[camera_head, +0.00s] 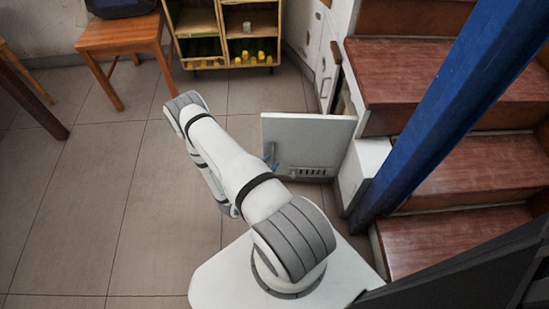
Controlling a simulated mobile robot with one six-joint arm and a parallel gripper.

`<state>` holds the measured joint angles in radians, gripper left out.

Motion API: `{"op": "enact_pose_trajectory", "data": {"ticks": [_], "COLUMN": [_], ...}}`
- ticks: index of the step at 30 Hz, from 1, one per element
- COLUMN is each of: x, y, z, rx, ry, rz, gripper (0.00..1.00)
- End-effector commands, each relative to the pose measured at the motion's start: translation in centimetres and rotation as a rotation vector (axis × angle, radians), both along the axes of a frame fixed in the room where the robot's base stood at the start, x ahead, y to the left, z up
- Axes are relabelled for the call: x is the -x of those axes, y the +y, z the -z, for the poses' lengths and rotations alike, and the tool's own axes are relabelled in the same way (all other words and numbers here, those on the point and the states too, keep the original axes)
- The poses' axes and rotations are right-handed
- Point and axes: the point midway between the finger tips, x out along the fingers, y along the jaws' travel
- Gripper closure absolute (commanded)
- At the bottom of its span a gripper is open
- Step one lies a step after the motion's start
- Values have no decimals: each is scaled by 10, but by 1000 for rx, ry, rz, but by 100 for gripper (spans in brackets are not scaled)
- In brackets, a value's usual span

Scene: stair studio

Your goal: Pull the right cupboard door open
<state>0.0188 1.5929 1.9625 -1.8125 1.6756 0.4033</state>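A white cupboard door panel (325,138) with a row of dark vent slots stands swung out from the cupboard under the stairs, its face toward me. Its right edge is by the cupboard front, and its left edge reaches out over the floor. A second white door (328,75) with a handle, farther back, looks closed or nearly so. My arm folds back on itself left of the panel. A small bluish part, likely my gripper (270,156), shows at the panel's left edge beside my arm. The rest is hidden behind my arm, so its fingers and any contact cannot be made out.
Red-brown stairs (455,160) and a blue post (450,100) stand close on the right. A wooden shelf (226,40) with yellow-capped bottles stands at the back. The tiled floor at left is clear.

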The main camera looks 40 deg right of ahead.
Motion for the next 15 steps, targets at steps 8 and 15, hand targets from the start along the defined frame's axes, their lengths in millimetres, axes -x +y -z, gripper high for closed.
{"op": "enact_pose_trajectory", "data": {"ticks": [8,15], "x": [9,14], "y": [37,48], "z": [-1,0], "rx": [-1,0], "ry": [1,0], "rz": [-3,2], "gripper": [68,68]}}
